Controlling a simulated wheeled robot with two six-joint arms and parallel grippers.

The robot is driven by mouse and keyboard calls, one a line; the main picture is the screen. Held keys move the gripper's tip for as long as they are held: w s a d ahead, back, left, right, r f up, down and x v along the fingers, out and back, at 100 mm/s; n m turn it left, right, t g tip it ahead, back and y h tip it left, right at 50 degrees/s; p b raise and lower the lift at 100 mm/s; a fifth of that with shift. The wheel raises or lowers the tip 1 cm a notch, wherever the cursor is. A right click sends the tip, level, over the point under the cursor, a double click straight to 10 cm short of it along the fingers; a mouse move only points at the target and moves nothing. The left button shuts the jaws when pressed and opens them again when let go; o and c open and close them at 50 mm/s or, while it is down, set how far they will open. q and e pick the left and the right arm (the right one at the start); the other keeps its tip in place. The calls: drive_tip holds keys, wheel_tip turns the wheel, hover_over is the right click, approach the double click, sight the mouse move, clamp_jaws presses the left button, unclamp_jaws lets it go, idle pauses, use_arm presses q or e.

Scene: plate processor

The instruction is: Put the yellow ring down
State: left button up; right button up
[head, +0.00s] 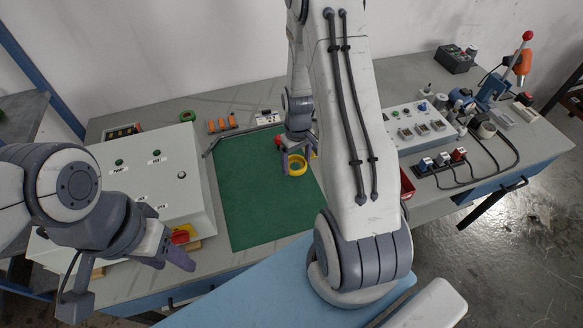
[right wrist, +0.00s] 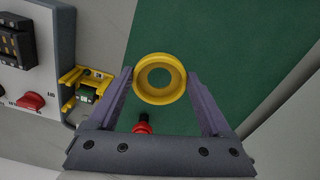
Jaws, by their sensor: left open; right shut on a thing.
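The yellow ring (head: 298,173) is over the green mat (head: 250,205), near its far right part, in the head view. My right gripper (head: 297,150) is shut on it. In the right wrist view the yellow ring (right wrist: 160,98) sits between the two fingertips, with its hole facing the camera and green mat (right wrist: 225,60) behind it. I cannot tell whether it touches the mat. My left gripper (head: 172,258) is open and empty by the front edge of the grey control box, away from the ring. My right arm hides part of the table.
The grey control box (head: 150,185) stands left of the mat. Orange blocks (head: 222,124) lie behind it. A switch panel (head: 420,122) stands right. The right wrist view shows a red knob (right wrist: 142,127) near the fingers and a yellow frame (right wrist: 72,78). The near mat is clear.

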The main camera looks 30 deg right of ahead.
drive_tip(key=shift+w+a+f, duration=0.4)
drive_tip(key=shift+f, duration=0.05)
wheel_tip(320, 180, down, 3)
drive_tip(key=shift+f+p, duration=0.1)
drive_tip(key=shift+p, duration=0.45)
drive_tip(key=shift+f, duration=0.25)
